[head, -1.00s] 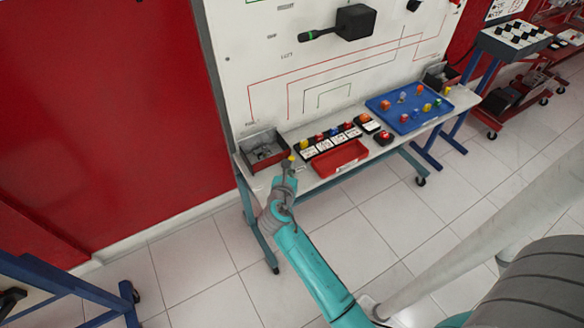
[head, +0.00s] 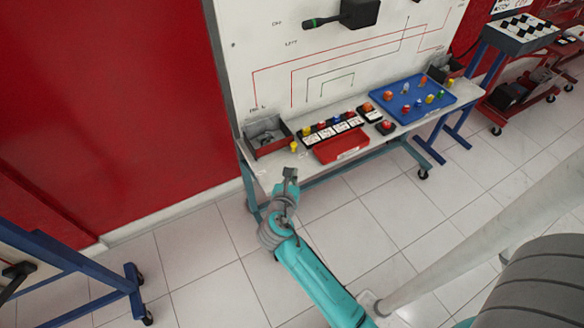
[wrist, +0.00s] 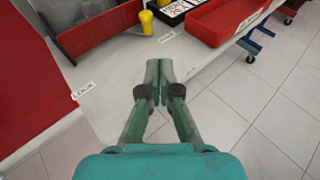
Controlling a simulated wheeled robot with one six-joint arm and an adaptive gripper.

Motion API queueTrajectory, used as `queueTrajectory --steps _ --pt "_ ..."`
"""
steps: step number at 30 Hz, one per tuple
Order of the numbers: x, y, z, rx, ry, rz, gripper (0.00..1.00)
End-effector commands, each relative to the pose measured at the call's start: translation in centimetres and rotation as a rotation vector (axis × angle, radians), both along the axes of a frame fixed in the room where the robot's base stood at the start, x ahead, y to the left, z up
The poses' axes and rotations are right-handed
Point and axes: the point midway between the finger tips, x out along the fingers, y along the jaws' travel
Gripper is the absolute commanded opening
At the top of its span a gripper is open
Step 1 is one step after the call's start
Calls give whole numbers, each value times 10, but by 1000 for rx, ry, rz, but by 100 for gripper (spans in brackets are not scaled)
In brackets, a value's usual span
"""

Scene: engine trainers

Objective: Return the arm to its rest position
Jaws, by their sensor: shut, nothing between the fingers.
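My gripper (head: 290,173) is at the left front end of the white bench top (head: 261,170), and its arm reaches up from the lower part of the head view. In the wrist view my gripper (wrist: 160,72) has its two fingers together with nothing between them. The fingertips point over the bench top (wrist: 110,95) near its front edge. A small yellow piece (head: 293,146) stands upright beyond the fingertips, apart from them. It also shows in the wrist view (wrist: 146,22).
A grey-red bin (head: 268,138) stands at the bench's left end. A red tray (head: 340,146), a row of label blocks (head: 334,130) and a blue tray (head: 412,101) with several coloured pieces lie to the right. A blue-framed stand (head: 85,270) is at lower left. Open tiled floor (head: 210,290) lies in front.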

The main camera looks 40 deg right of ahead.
Motion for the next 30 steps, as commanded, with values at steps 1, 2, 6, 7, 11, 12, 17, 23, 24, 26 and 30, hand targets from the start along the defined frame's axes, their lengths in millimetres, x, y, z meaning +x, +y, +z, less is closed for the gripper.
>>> queueTrajectory --steps 1,2,6,7,11,12,17,23,24,26,30 --pt "-6 7 2 -1 1 3 0" --pt "-9 10 4 0 1 4 0" --pt "-22 22 9 0 0 3 0" --pt "-24 23 10 1 1 2 0" --pt "-29 28 12 0 0 2 0" --pt "-30 28 13 0 0 1 0" --pt "-30 29 13 0 0 1 0" --pt "-38 33 4 43 -30 16 0" --pt "-43 37 -2 75 -53 27 0" --pt "-53 44 -12 143 -100 47 0" --pt "-87 69 -37 376 -248 88 0"
